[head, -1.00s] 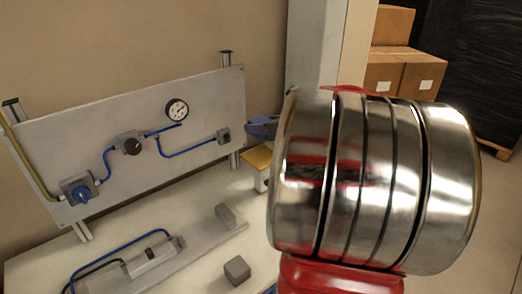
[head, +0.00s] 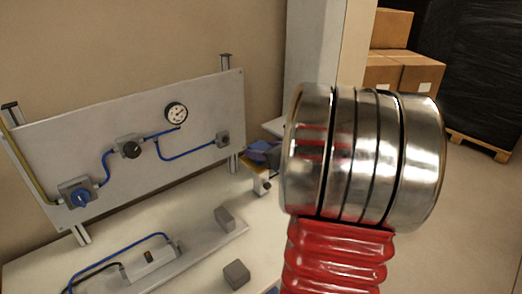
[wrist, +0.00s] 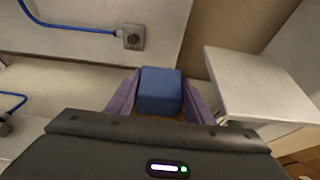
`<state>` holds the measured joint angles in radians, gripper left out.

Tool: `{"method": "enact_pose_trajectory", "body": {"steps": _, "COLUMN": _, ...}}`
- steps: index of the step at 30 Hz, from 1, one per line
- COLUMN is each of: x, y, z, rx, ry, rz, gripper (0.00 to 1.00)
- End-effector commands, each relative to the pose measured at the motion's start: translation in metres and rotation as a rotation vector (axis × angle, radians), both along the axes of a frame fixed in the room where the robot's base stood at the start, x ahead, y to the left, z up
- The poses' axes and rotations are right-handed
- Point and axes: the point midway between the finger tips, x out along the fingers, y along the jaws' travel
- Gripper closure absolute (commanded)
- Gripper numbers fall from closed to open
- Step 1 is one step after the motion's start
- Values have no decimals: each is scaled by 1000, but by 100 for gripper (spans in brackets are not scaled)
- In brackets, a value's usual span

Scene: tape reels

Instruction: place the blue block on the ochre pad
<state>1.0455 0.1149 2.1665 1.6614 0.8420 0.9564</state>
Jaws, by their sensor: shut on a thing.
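The blue block (wrist: 160,90) sits between the two purple fingers of my gripper (wrist: 161,84) in the wrist view, and they are shut on it. In the head view my gripper (head: 262,155) shows left of my large metal wrist, with the block partly hidden there. A strip of ochre also shows under the block in the wrist view. I cannot tell whether the block touches the pad.
A grey panel (head: 60,134) with a gauge (head: 176,114), valves and blue hoses stands behind the bench. Grey blocks (head: 236,274) and a hose fixture (head: 150,258) are on the bench at the front. A pale box-like surface (wrist: 255,85) is close on the right in the wrist view.

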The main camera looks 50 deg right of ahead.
Motion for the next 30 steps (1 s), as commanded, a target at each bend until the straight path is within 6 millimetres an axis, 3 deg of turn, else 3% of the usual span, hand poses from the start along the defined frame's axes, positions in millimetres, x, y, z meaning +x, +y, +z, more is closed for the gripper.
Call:
{"method": "enact_pose_trajectory", "body": {"steps": 11, "x": 0, "y": 0, "z": -3, "rx": 0, "ry": -1, "rz": 1, "gripper": 81}}
{"method": "enact_pose_trajectory", "body": {"steps": 12, "x": 1, "y": 0, "z": -3, "rx": 0, "ry": 0, "rz": 1, "gripper": 51}}
{"method": "enact_pose_trajectory", "body": {"steps": 19, "x": 1, "y": 1, "z": -3, "rx": 0, "ry": 0, "rz": 1, "gripper": 35}}
{"method": "enact_pose_trajectory", "body": {"steps": 30, "x": -2, "y": 1, "z": 1, "rx": -1, "ry": -1, "rz": 0, "gripper": 35}}
